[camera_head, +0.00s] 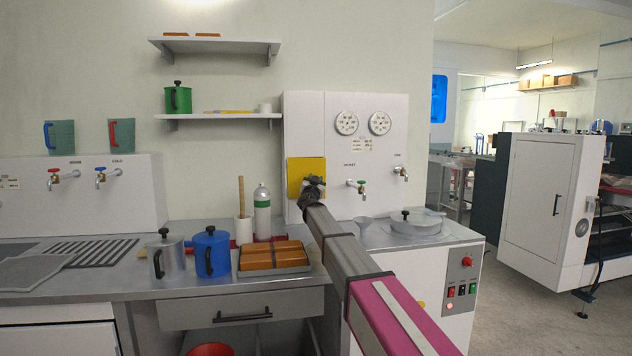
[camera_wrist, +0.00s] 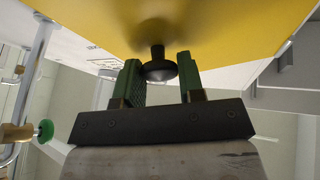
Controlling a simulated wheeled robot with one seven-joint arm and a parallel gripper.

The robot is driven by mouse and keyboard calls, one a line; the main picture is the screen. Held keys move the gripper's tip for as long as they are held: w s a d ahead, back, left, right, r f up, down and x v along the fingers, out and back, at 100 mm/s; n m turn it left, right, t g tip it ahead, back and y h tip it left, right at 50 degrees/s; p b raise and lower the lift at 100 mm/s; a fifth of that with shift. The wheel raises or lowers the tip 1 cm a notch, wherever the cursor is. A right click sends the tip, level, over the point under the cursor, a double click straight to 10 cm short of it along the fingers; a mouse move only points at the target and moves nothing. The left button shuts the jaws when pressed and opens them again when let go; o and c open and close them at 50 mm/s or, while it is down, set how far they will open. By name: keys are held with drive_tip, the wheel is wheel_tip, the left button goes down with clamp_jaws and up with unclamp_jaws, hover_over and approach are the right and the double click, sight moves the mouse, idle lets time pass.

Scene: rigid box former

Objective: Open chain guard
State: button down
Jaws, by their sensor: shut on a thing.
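The chain guard appears to be the yellow panel (camera_head: 303,170) on the white machine housing; it fills the top of the wrist view (camera_wrist: 230,28). A black round knob (camera_wrist: 159,70) stands out from the yellow panel. My gripper (camera_head: 314,184) is at the panel's lower right in the head view. In the wrist view, the green fingers of my gripper (camera_wrist: 160,66) stand on either side of the knob and are shut on it. The gripper hides part of the panel in the head view, and I cannot tell whether the panel stands ajar.
A tray of brown blocks (camera_head: 274,257) and a blue pot (camera_head: 211,252) stand on the counter, left of my arm.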

drive_tip(key=s+a+m+g+h, duration=0.3)
drive_tip(key=s+m+h, duration=0.3)
drive_tip(key=h, duration=0.5)
drive_tip(key=shift+g, duration=0.5)
drive_tip(key=shift+a, duration=0.1)
drive_tip(key=c, duration=0.7)
unclamp_jaws()
drive_tip(key=shift+c, duration=0.2)
drive_tip(key=v, duration=0.7)
drive_tip(key=shift+a, duration=0.15)
